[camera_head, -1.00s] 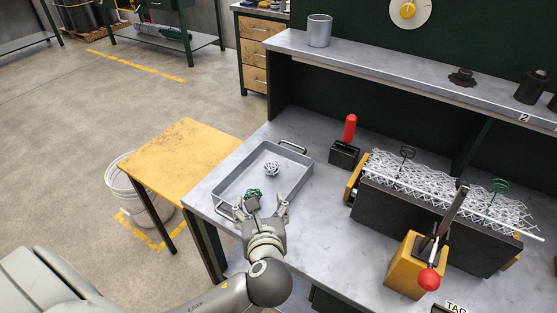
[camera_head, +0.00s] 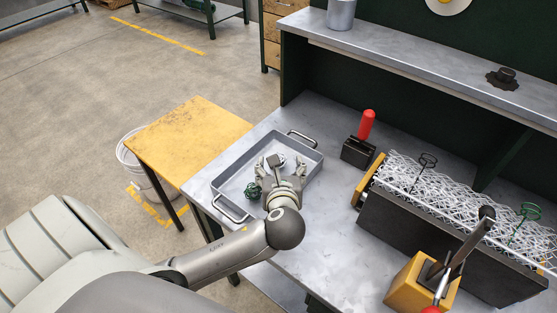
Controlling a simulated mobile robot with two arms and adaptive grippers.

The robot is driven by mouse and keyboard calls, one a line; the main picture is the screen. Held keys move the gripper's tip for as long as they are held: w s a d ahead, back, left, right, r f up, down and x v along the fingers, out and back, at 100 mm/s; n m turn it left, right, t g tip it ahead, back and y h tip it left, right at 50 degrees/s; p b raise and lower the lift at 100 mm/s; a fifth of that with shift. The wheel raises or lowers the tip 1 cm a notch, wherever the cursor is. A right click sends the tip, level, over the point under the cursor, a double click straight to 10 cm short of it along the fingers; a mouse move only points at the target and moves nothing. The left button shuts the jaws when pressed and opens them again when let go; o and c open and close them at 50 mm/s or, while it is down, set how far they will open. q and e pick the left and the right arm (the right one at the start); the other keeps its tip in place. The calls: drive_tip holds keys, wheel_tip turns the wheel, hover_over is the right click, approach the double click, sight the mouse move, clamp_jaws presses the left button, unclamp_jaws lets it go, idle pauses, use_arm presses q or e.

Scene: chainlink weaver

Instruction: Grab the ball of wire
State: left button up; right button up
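A grey wire ball (camera_head: 277,158) lies in the grey metal tray (camera_head: 228,172) on the bench, partly hidden by my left gripper. A smaller green wire ball (camera_head: 253,190) is in the same tray, just left of the gripper. My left gripper (camera_head: 280,165) is over the tray. Its fingers are spread, one to each side of the grey ball. Contact with the ball cannot be told. My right gripper is not in view.
The tray has raised walls and two handles. A black block with a red handle (camera_head: 367,126) stands right of it, and a wire-mesh fixture (camera_head: 430,195) lies farther right. A yellow table (camera_head: 190,140) adjoins the bench at left. A shelf (camera_head: 420,70) runs behind.

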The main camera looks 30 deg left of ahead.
use_arm(q)
drive_tip(key=shift+a+x, duration=0.2)
drive_tip(key=shift+x, duration=2.5)
drive_tip(key=shift+s+r, duration=0.1)
drive_tip(key=shift+r, duration=0.05)
drive_tip(key=c, duration=1.1)
